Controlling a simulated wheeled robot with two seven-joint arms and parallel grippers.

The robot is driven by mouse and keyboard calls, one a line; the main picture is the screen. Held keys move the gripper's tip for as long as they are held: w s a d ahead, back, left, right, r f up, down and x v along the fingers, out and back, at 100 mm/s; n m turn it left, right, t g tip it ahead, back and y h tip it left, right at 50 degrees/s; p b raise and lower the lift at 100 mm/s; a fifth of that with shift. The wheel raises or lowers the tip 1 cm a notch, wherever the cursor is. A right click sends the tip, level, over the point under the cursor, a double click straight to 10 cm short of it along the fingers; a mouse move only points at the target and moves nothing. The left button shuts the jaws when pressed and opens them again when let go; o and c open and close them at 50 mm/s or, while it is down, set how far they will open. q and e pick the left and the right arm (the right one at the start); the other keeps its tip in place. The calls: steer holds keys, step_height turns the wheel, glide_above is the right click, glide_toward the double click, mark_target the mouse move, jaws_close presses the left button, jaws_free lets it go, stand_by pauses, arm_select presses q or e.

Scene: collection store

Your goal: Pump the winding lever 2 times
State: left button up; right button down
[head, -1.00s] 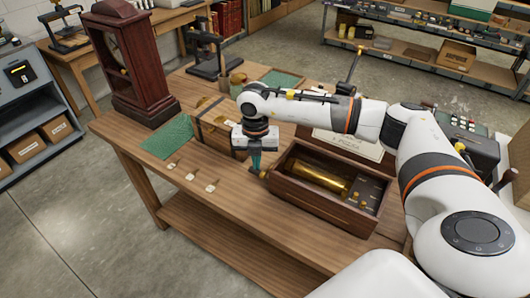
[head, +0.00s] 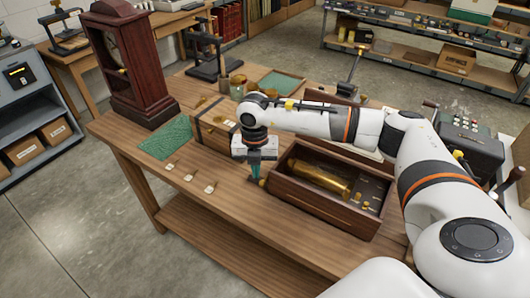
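A dark wooden music box (head: 312,202) stands open on the workbench, with a brass cylinder (head: 320,178) inside. A small brass-coloured piece (head: 263,182), which looks like the end of the winding lever, shows at the box's left end. The rest of the lever is hidden or too small to make out. My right gripper (head: 256,173) points down beside that left end, its teal fingers at or very near the brass piece. I cannot tell whether the fingers are closed on it. My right arm hides part of the box's raised lid. My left gripper is out of view.
A strapped wooden box (head: 212,128) stands just left of my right gripper. Small tagged items (head: 190,177) lie near the bench's front edge, by a green mat (head: 165,138). A tall clock case (head: 130,70) stands at the far left. A dark keyed machine (head: 468,140) is at right.

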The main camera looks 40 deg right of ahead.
steer(key=shift+f, duration=0.1)
steer(key=shift+d+f+b, duration=0.15)
steer(key=shift+f+b, duration=0.65)
steer(key=shift+f, duration=0.15)
steer(key=shift+r, duration=0.15)
steer(key=shift+r+p, duration=1.4)
steer(key=shift+r, duration=0.45)
steer(key=shift+r, duration=0.1)
